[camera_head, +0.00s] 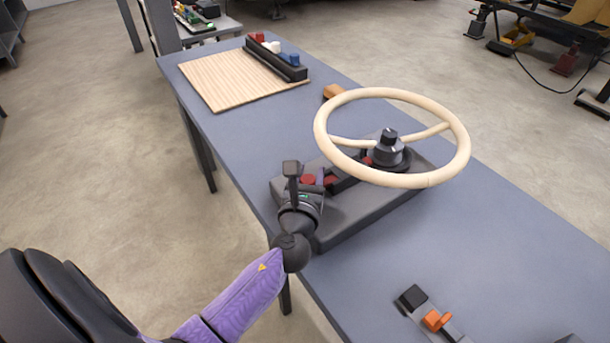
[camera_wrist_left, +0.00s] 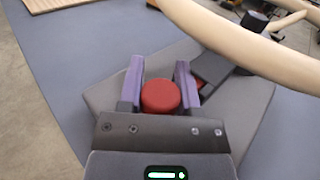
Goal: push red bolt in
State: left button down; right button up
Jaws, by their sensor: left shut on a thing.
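A round red bolt (camera_wrist_left: 160,96) sits between the two purple fingers of my left gripper (camera_wrist_left: 159,66) in the left wrist view. The fingers are closed on its sides. In the head view the left gripper (camera_head: 312,180) is over the near left part of a grey base plate (camera_head: 360,220), with the red bolt (camera_head: 307,180) partly hidden by the gripper. I cannot tell how deep the bolt sits. A second red piece (camera_head: 330,182) shows just right of the gripper, beside a dark bar. My right gripper is not in view.
A cream steering wheel (camera_head: 448,176) on a dark hub (camera_head: 389,150) overhangs the base plate to the right of the gripper. A slatted wooden board (camera_head: 230,80) lies at the far left. An orange switch (camera_head: 436,320) is at the near right. Bare blue tabletop lies between.

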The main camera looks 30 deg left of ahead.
pick_arm(q)
jog(key=shift+w+d, duration=0.2)
jog(key=shift+w, duration=0.3)
jog(key=shift+w+d, duration=0.2)
jog(key=shift+w, duration=0.3)
jog(key=shift+c, duration=1.4)
grip_release()
jog(key=shift+w+d, duration=0.1)
jog(key=v, duration=1)
jog(key=shift+p, duration=0.4)
